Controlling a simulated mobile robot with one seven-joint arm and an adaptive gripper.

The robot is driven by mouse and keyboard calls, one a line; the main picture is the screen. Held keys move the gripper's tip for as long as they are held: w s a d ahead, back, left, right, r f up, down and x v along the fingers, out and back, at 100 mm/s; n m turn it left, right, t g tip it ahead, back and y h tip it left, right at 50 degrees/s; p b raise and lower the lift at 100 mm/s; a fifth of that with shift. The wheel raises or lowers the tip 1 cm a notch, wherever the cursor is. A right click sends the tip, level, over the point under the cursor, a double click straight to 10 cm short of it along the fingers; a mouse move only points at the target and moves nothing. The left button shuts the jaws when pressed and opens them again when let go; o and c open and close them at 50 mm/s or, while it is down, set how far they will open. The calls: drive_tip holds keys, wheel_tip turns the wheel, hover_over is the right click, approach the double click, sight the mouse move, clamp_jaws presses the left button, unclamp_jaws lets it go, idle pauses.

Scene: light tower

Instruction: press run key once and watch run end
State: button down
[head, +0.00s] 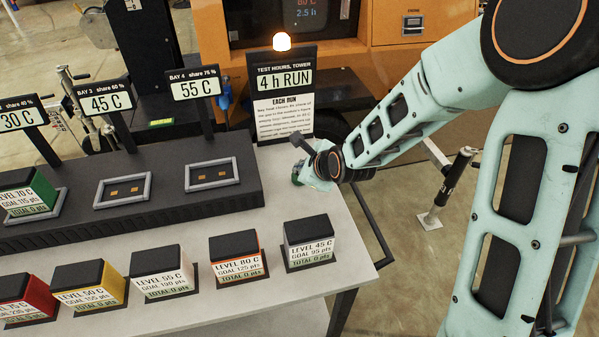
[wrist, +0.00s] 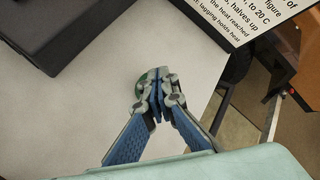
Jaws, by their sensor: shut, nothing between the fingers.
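The run key, a small green round button (head: 296,179), sits on the grey table's back right corner, mostly hidden by my gripper (head: 308,170). In the wrist view, a green edge of it (wrist: 149,76) shows beside the closed fingertips (wrist: 157,88). My gripper is shut and empty, pointing down over the key; I cannot tell whether it touches. The tower sign (head: 284,82) behind reads "4 h RUN", with a glowing orange lamp (head: 282,41) on top. The dark screen (head: 306,12) on the orange cabinet shows part of "80 C" and "2.5 h".
A dark bay rack (head: 170,213) carries signs 30 C, 45 C and 55 C. A green block (head: 28,193) stands in the 30 C bay; the other two are empty. Several level blocks, including a white one (head: 309,243), line the front, showing "TOTAL 0 pts" where legible.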

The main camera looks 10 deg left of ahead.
drive_tip(key=shift+r+p, duration=1)
drive_tip(key=shift+p, duration=0.05)
wheel_tip(320, 180, up, 5)
drive_tip(key=p, duration=0.4)
drive_tip(key=shift+d, duration=0.1)
idle(0.5)
